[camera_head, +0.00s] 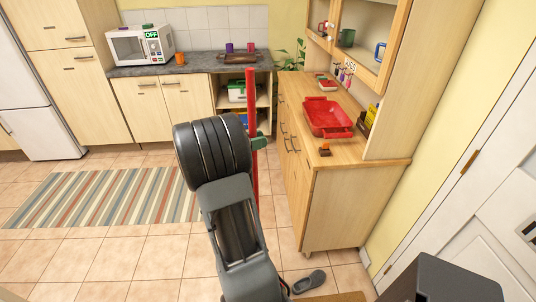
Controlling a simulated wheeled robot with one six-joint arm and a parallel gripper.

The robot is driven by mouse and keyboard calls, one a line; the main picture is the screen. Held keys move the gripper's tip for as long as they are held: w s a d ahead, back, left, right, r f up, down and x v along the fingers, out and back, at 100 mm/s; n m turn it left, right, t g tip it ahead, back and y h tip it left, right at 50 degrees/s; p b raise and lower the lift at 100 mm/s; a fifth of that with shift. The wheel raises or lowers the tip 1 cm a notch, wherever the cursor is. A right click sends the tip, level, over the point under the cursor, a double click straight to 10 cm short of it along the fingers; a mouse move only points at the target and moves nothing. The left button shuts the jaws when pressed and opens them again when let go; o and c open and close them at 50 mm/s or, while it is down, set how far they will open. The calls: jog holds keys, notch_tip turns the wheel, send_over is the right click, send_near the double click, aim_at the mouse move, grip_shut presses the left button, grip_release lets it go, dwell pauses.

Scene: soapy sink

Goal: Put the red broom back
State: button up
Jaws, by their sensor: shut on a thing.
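The red broom (250,95) shows as a long, thin red handle standing nearly upright in the middle of the view. My gripper (260,142) is shut on the handle, with its green-grey fingertips showing just right of my dark wrist. Part of the handle is hidden behind my wrist and fingers. A lower stretch of it runs down behind my arm. The broom's lower end is hidden, so I cannot tell whether it touches the floor.
A wooden cabinet (335,200) with a red basin (327,117) on top stands close on the right. Behind are a counter (190,66) and open shelves. A striped rug (105,199) lies left. A dark slipper (308,281) lies near the front.

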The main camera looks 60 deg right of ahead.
jog(key=d+f+p, duration=0.1)
jog(key=d+f, duration=0.6)
jog(key=f, duration=0.3)
jog(key=shift+w+d+p, duration=0.35)
jog(key=shift+w+d, duration=0.05)
jog(key=shift+f, duration=0.1)
jog(key=shift+f, duration=0.15)
jog(key=o, duration=0.9)
jog(key=shift+o, duration=0.2)
